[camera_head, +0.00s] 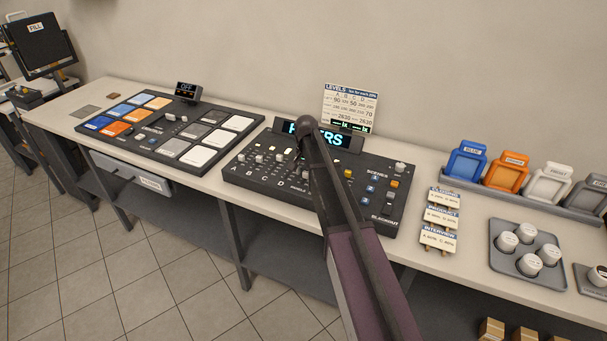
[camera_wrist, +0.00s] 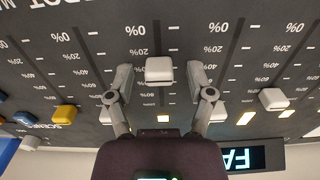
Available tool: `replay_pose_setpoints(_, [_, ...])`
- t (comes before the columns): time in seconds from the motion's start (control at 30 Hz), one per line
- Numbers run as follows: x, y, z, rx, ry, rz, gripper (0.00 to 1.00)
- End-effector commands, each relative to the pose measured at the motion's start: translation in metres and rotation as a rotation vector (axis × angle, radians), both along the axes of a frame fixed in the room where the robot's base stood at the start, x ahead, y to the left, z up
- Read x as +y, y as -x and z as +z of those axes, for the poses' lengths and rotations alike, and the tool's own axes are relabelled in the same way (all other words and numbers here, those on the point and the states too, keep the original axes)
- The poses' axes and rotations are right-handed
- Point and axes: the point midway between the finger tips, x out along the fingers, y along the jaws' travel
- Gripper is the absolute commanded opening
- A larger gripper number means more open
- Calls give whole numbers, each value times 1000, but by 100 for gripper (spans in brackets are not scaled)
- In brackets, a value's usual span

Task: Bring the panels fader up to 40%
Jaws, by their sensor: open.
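The fader console (camera_head: 237,172) stands on the long bench, its white fader caps in a row at its left and middle. In the wrist view my gripper (camera_wrist: 159,72) is open over the fader scales, its fingers on either side of one white fader cap (camera_wrist: 159,69), with a gap on each side. The cap appears between the 20% and 60% marks; its exact reading is unclear. I cannot read which channel it is, so I cannot tell whether it is the panels fader. In the head view my arm hides the gripper and part of the console.
Neighbouring caps, a white one (camera_wrist: 273,99) and a yellow one (camera_wrist: 65,114), sit to either side. A lit display (camera_wrist: 243,159) stands at the console's far edge. A levels card (camera_head: 350,105) stands behind the console. A pad board (camera_head: 170,128) lies left; cue cards (camera_head: 440,217) lie right.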

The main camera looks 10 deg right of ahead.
Motion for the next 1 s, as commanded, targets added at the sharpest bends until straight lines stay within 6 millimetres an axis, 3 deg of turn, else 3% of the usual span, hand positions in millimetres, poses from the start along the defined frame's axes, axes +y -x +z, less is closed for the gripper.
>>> replay_pose_setpoints(0.07, [0,0,0,0,0,0,66])
replay_pose_setpoints(0.2, [0,0,0,0,0,0,24])
replay_pose_setpoints(0.3, [0,0,0,0,0,-1,0])
replay_pose_setpoints(0.87, [-5,-7,0,0,-4,-1,0])
replay_pose_setpoints(0.9, [-5,-7,0,0,-4,-1,43])
replay_pose_setpoints(1.0, [-5,-7,0,0,-4,-1,69])
